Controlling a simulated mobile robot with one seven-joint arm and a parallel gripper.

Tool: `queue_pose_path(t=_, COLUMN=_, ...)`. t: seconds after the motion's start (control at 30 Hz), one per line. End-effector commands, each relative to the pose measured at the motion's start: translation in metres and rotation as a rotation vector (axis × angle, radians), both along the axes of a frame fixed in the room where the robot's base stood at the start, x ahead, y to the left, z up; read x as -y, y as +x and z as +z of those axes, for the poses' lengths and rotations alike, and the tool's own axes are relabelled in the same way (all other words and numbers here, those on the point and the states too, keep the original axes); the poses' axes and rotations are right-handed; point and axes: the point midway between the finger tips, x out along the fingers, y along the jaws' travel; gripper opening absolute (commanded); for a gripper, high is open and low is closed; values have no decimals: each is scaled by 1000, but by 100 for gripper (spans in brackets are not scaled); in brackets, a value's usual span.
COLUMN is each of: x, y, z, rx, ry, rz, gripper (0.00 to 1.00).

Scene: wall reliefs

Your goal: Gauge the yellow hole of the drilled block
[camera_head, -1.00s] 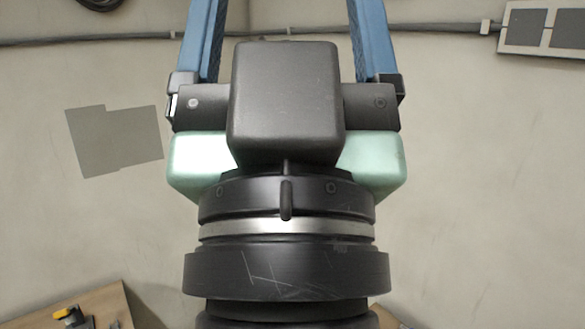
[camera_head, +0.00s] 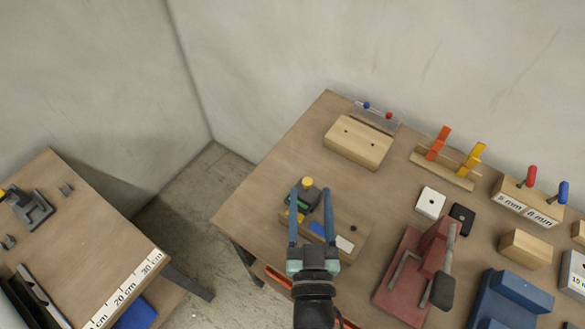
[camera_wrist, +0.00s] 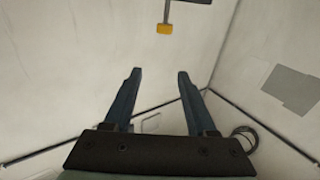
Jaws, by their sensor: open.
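A pale wooden block (camera_head: 358,142) with dark holes in its top lies near the back edge of the table; it may be the drilled block. I cannot make out a yellow ring or mark at its holes. Red-handled (camera_head: 531,176) and blue-handled (camera_head: 560,192) pins stand in a wooden holder (camera_head: 527,203) marked 5 mm and 6 mm, at the right. My gripper (camera_head: 311,191) is open and empty, seen over the table's left part, left of and nearer than the pale block.
A board (camera_head: 350,225) with a dark yellow-knobbed device (camera_head: 304,197) shows around my fingers. Right stand a red press (camera_head: 415,270), a rack (camera_head: 443,168) with orange and yellow clips, and a blue block (camera_head: 510,300). A second table (camera_head: 90,235) is left, across a floor gap.

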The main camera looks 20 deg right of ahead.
Motion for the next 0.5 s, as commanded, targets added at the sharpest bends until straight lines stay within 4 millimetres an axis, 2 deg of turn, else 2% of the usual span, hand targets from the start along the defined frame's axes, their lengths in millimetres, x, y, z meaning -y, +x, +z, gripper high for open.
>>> queue_pose_path(t=0.03, x=-3, y=-13, z=-22, rx=-26, ry=12, rz=-5, gripper=57)
queue_pose_path(t=0.07, x=-4, y=-18, z=-29, rx=-36, ry=16, rz=-7, gripper=57)
queue_pose_path(t=0.2, x=-7, y=-28, z=-43, rx=-51, ry=26, rz=-8, gripper=57)
queue_pose_path(t=0.37, x=-2, y=-15, z=-41, rx=-49, ry=27, rz=-8, gripper=57)
queue_pose_path(t=0.5, x=5, y=6, z=-40, rx=-50, ry=25, rz=-9, gripper=57)
